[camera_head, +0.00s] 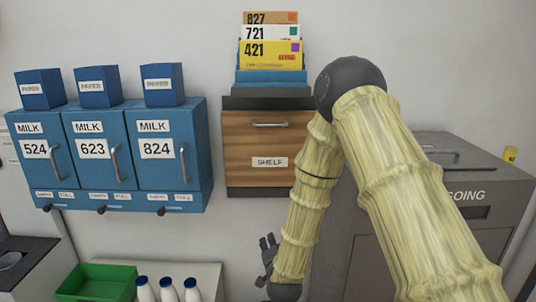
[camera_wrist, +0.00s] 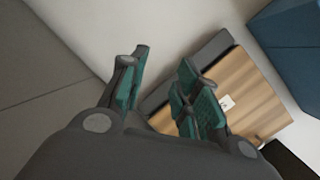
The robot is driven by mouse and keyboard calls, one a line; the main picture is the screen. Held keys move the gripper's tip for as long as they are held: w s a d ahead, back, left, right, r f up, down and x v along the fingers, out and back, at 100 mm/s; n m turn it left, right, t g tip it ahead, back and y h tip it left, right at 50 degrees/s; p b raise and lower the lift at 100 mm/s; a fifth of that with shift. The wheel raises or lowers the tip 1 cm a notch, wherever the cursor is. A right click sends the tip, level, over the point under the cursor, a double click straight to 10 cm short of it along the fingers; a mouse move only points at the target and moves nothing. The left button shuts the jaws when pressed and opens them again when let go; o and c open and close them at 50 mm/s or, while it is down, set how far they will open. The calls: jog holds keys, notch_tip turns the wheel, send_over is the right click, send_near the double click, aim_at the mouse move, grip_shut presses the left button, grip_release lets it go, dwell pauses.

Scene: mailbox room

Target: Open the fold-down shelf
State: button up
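The fold-down shelf (camera_head: 250,150) is a wooden front panel on the wall, standing upright and shut, with a "SHELF" label. Its silver bar handle (camera_head: 270,124) runs along the upper part. My arm covers the panel's right edge.
Blue milk boxes (camera_head: 110,150) hang left of the shelf. A blue holder (camera_head: 273,77) with numbered cards stands above it. Below are a green bin (camera_head: 97,283) and several white bottles (camera_head: 168,290). A grey outgoing mailbox (camera_head: 465,170) stands at right, behind my arm.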

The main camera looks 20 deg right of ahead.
aim_at(268, 125)
jog(key=w+d+r+m+t+h+p, duration=0.1)
jog(key=w+r+m+t+h+p, duration=0.2)
jog(key=r, duration=1.3)
jog(key=w+d+r+m+t+h+p, duration=0.15)
jog(key=w+r+m+p, duration=0.35)
jog(key=r, duration=1.2)
jog(key=shift+n+t+y, duration=0.25)
jog(key=shift+n+y, duration=0.15)
jog(key=shift+y, duration=0.05)
jog(key=p+x, duration=0.1)
jog(key=x, duration=0.2)
jog(key=p+x, duration=0.1)
jog(key=x, duration=0.2)
jog(key=p+x, duration=0.1)
jog(key=x, duration=0.3)
jog(key=shift+w+a, duration=0.1)
jog(key=shift+a, duration=0.3)
jog(key=shift+c, duration=0.5)
grip_shut()
